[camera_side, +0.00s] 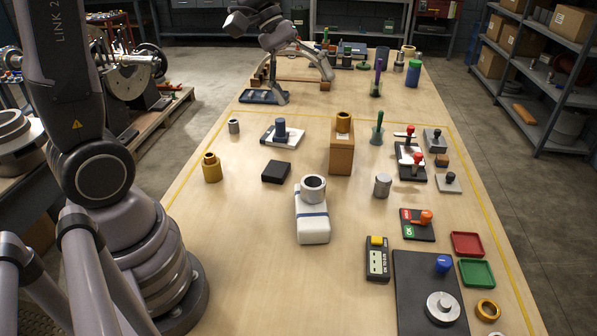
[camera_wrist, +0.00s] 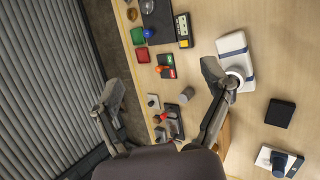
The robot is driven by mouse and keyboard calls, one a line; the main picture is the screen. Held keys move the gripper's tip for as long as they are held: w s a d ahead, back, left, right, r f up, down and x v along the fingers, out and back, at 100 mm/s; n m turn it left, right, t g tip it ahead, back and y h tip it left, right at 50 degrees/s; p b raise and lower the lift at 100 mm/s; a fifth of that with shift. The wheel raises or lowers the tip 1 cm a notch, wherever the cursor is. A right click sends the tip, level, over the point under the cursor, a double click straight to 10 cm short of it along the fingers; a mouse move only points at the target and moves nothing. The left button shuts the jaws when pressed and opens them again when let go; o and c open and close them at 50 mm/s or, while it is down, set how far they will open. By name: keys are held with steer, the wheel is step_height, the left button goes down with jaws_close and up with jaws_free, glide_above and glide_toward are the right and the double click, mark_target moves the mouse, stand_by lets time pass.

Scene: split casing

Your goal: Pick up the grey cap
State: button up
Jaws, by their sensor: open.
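A grey round cap with a dark opening (camera_side: 313,187) sits on the end of a white casing with a blue band (camera_side: 313,226), which stands or lies on the table in the middle. In the wrist view the casing (camera_wrist: 232,45) is at the right, and the cap (camera_wrist: 238,75) is partly hidden behind one finger. A separate grey cylinder (camera_side: 382,185) stands to the right of the casing. My gripper (camera_side: 304,86) is in the upper middle of the side view, above the table and apart from the cap. Its fingers (camera_wrist: 163,80) are spread wide with nothing between them.
A brown block with a brass piece (camera_side: 342,150) stands behind the casing. A black block (camera_side: 276,171) is to the left. A yellow and black meter (camera_side: 376,258) and a dark board (camera_side: 420,290) are at front right. Bare table lies left of the casing.

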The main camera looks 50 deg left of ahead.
steer(key=w+a+f+n+t+h, duration=0.35)
steer(key=w+f+n, duration=0.65)
steer(key=w+f, duration=0.4)
steer(key=n+t+y, duration=0.1)
steer(key=n+t, duration=0.2)
steer(key=n, duration=0.5)
glide_toward(384, 179)
steer(key=x, duration=0.5)
steer(key=shift+w+a+f, duration=0.2)
steer(key=shift+a+f, duration=0.15)
steer(key=x, duration=0.5)
steer(key=shift+w+d+f, duration=0.1)
steer(key=shift+d+f, duration=0.05)
steer(key=shift+f, duration=0.25)
